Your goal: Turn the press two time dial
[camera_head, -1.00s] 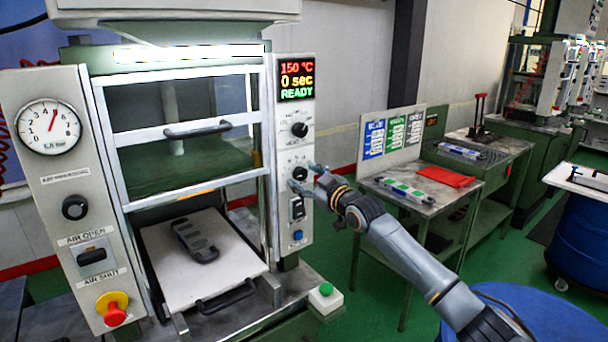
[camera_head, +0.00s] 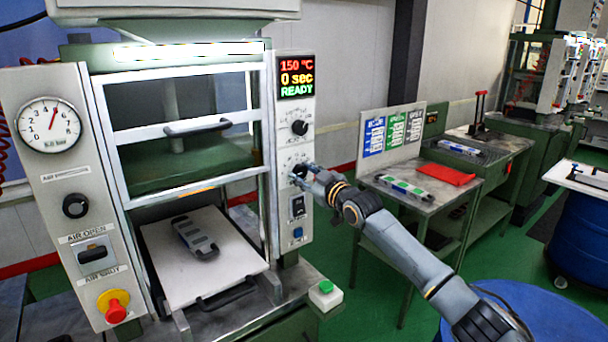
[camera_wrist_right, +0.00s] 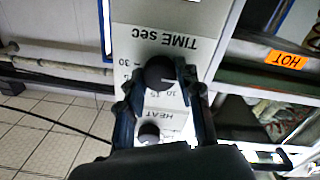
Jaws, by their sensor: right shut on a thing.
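The press (camera_head: 284,140) stands at the left of the head view, and its display (camera_head: 296,79) reads 150 °C, 0 sec, READY. The time dial is the lower black knob on the right panel, mostly covered by my right gripper (camera_head: 302,175) in the head view. In the right wrist view the time dial (camera_wrist_right: 160,73) sits under the "TIME sec" label, between the two fingers of my right gripper (camera_wrist_right: 160,85), which is shut on it. The upper heat dial (camera_head: 299,128) is free. My left gripper is not in view.
Below the time dial are a black switch (camera_head: 297,207) and a blue button (camera_head: 298,233). A grey mould (camera_head: 196,240) lies on the press's white plate (camera_head: 170,285). A side table (camera_head: 421,207) stands to the right, with green floor between.

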